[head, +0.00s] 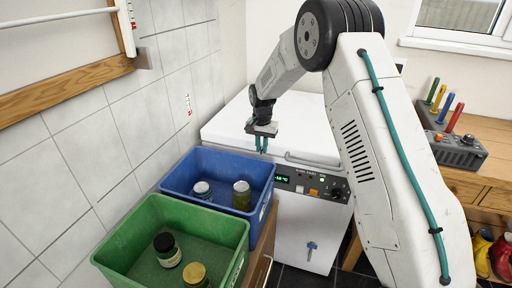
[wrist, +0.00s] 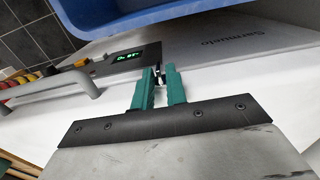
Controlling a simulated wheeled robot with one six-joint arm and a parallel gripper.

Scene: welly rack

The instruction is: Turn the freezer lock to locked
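The white chest freezer (head: 305,215) stands in the middle of the head view, lid down. A small blue key-like piece (head: 311,247), seemingly the lock, sits low on its front face; its exact setting is too small to read. My gripper (head: 261,147) hangs above the front part of the freezer lid, up and left of the lock, apart from it. The lock does not show in the wrist view.
A dark control panel (head: 313,184) with a green display runs along the freezer's upper front, below a grey handle (head: 312,161). Blue (head: 202,213) and green (head: 222,254) crates with jars stand left of the freezer front. A wooden bench (head: 480,150) is at right.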

